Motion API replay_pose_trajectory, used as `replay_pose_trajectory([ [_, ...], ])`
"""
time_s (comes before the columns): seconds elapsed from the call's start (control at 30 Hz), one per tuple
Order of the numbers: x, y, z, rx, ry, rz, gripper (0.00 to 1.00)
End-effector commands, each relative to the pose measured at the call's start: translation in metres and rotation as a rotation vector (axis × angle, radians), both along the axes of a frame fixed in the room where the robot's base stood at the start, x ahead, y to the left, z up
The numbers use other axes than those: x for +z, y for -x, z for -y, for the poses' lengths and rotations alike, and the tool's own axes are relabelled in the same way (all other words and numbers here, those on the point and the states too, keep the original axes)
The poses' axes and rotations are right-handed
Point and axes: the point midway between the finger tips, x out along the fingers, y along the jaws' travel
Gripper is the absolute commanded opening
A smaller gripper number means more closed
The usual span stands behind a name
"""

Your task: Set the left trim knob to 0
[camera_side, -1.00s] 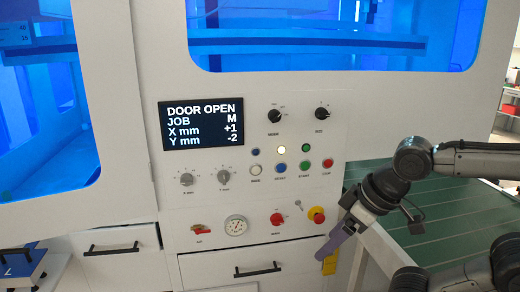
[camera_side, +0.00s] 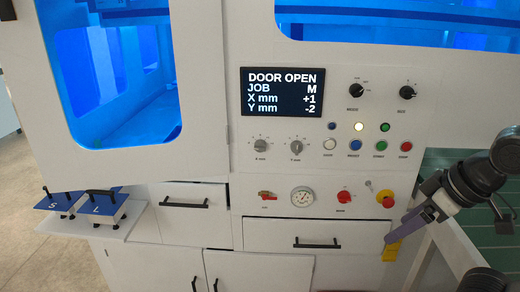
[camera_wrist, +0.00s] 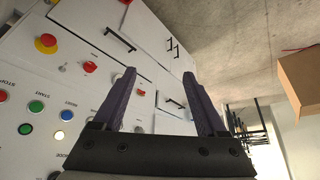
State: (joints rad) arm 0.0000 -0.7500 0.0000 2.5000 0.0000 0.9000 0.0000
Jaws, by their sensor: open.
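The left trim knob (camera_side: 261,146), labelled X mm, is a small grey dial on the white panel below the display (camera_side: 284,91). The display reads DOOR OPEN, JOB M, X mm +1 and Y mm -2. The matching Y mm knob (camera_side: 297,146) sits just to its right. My gripper (camera_side: 395,238) is low at the right of the panel, well away from the left trim knob. In the wrist view my gripper (camera_wrist: 160,76) has its two purple fingers spread with nothing between them. I cannot make out the trim knobs in the wrist view.
Two black knobs (camera_side: 356,90) sit above coloured buttons (camera_side: 380,146). A red switch (camera_side: 266,196), gauge (camera_side: 303,198), red knob (camera_side: 344,198) and emergency stop (camera_side: 385,197) line the lower panel. Drawers (camera_side: 318,238) lie below. A shelf with blue-topped blocks (camera_side: 99,207) projects at left.

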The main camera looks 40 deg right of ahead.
Motion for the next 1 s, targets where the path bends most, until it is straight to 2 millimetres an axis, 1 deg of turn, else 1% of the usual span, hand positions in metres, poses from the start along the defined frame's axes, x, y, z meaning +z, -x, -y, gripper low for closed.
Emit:
replay_pose_trajectory([
  [0.13, -0.001, 0.002, 0.000, 0.020, 0.012, -0.008, 0.76],
  [0.17, -0.002, 0.004, 0.003, 0.036, 0.035, -0.019, 0.76],
  [0.23, 0.002, 0.006, 0.015, 0.076, 0.118, -0.036, 0.76],
  [0.27, 0.005, 0.007, 0.023, 0.096, 0.165, -0.046, 0.76],
  [0.37, 0.015, 0.002, 0.055, 0.179, 0.366, -0.130, 0.76],
  [0.4, 0.020, -0.003, 0.069, 0.223, 0.458, -0.181, 0.76],
  [0.47, 0.030, -0.013, 0.089, 0.292, 0.594, -0.263, 0.76],
  [0.5, 0.037, -0.023, 0.101, 0.341, 0.684, -0.320, 0.76],
  [0.57, 0.047, -0.040, 0.117, 0.413, 0.819, -0.406, 0.76],
  [0.6, 0.055, -0.055, 0.126, 0.464, 0.912, -0.465, 0.76],
  [0.67, 0.067, -0.080, 0.135, 0.538, 1.048, -0.546, 0.76],
  [0.73, 0.078, -0.111, 0.139, 0.623, 1.199, -0.634, 0.76],
  [0.77, 0.082, -0.125, 0.139, 0.657, 1.264, -0.669, 0.76],
  [0.8, 0.086, -0.145, 0.137, 0.702, 1.347, -0.712, 0.76],
  [0.87, 0.091, -0.176, 0.129, 0.768, 1.471, -0.769, 0.76],
  [0.9, 0.092, -0.196, 0.122, 0.812, 1.552, -0.804, 0.76],
  [0.97, 0.091, -0.227, 0.106, 0.873, 1.670, -0.847, 0.76],
  [1.0, 0.087, -0.247, 0.094, 0.914, 1.748, -0.870, 0.76],
])
